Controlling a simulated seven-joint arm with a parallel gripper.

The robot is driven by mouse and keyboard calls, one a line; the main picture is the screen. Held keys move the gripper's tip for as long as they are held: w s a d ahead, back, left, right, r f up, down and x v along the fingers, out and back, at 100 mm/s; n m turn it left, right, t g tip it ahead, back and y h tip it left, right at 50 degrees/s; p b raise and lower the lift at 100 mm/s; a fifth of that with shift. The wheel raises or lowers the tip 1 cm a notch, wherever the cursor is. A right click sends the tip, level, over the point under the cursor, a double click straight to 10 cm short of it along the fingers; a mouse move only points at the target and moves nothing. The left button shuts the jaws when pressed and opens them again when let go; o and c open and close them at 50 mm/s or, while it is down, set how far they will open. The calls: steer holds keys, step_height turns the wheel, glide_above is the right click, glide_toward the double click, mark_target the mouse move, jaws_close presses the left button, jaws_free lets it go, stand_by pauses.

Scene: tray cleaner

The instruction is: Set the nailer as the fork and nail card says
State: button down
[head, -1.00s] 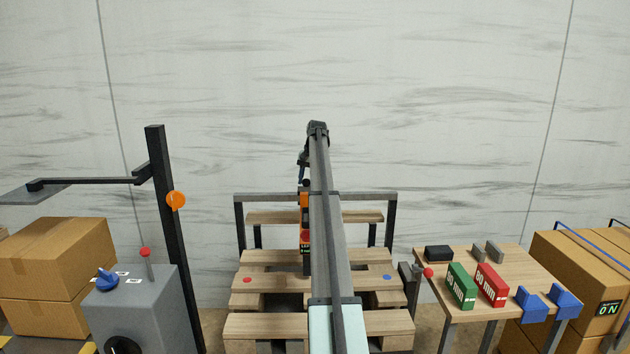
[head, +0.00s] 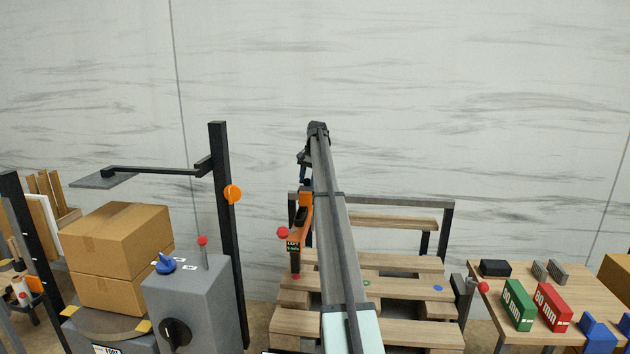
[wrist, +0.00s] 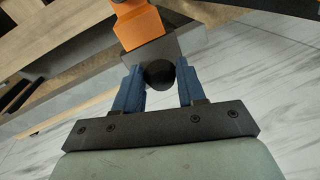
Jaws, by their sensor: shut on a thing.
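The orange nailer (head: 305,206) sits at the left end of the grey rail of the pallet stand, above the red dot (head: 296,276). It also shows in the wrist view (wrist: 140,27). Its small dark display (head: 293,246) reads LEFT, with a smaller line I cannot read. A red knob (head: 282,232) sticks out to its left. My gripper (wrist: 158,75) is shut around the round black knob (wrist: 159,75) on the nailer's grey block (wrist: 190,42). In the head view my gripper (head: 304,178) is partly hidden by my arm. I cannot make out the card.
The pallet (head: 390,332) also has a green ring (head: 366,282) and a blue dot (head: 438,288). At right, a table (head: 485,313) holds green (head: 517,305) and red (head: 553,307) labelled boxes. At left stand a grey control box (head: 190,300), a black post (head: 228,240) and stacked cartons (head: 118,250).

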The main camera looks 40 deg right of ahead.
steer(key=shift+w+a+r, duration=0.1)
steer(key=shift+w+a, duration=0.15)
steer(key=shift+w, duration=0.05)
steer(key=c, duration=0.7)
jaws_free()
steer(key=shift+s+d, duration=0.1)
steer(key=r, duration=0.4)
steer(key=s+d+r, duration=0.1)
steer(key=r, duration=0.4)
steer(key=s+r, duration=0.1)
steer(key=r, duration=0.3)
steer(key=shift+s+d+r, duration=0.1)
steer(key=shift+d+r, duration=0.1)
steer(key=shift+r, duration=0.05)
